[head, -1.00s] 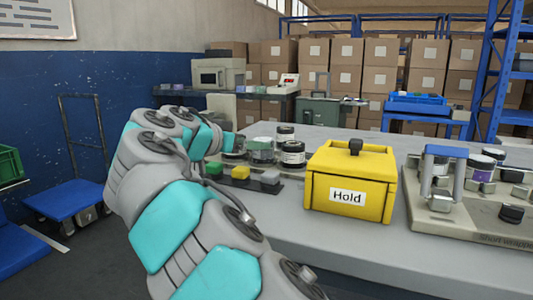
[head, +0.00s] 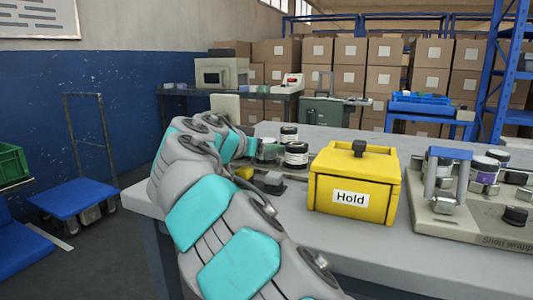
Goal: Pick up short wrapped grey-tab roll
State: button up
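Dark-capped rolls stand on the table just beyond my wrist: one at the back (head: 289,134), one with a pale band in front (head: 296,154), and a greenish one (head: 267,150) partly behind my arm. I cannot tell from here which of them is the short wrapped grey-tab roll. A grey tab block (head: 273,178) and a yellow one (head: 244,172) sit on a dark strip in front of them. My gripper (head: 251,147) is at the far end of my arm, close to the greenish roll; its fingers are mostly hidden, so contact cannot be judged.
A yellow box marked Hold (head: 349,197) stands right of the rolls. Further right is a grey station labelled Short wrapper (head: 450,226), with several rolls and a blue-topped frame. The table front (head: 400,265) is clear. A blue cart (head: 75,198) stands on the left floor.

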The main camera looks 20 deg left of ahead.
grip_shut()
jog(key=shift+r, duration=0.15)
jog(key=shift+r, duration=0.75)
notch_tip(320, 180, up, 16)
jog(key=p, duration=0.8)
jog(key=shift+p, duration=0.3)
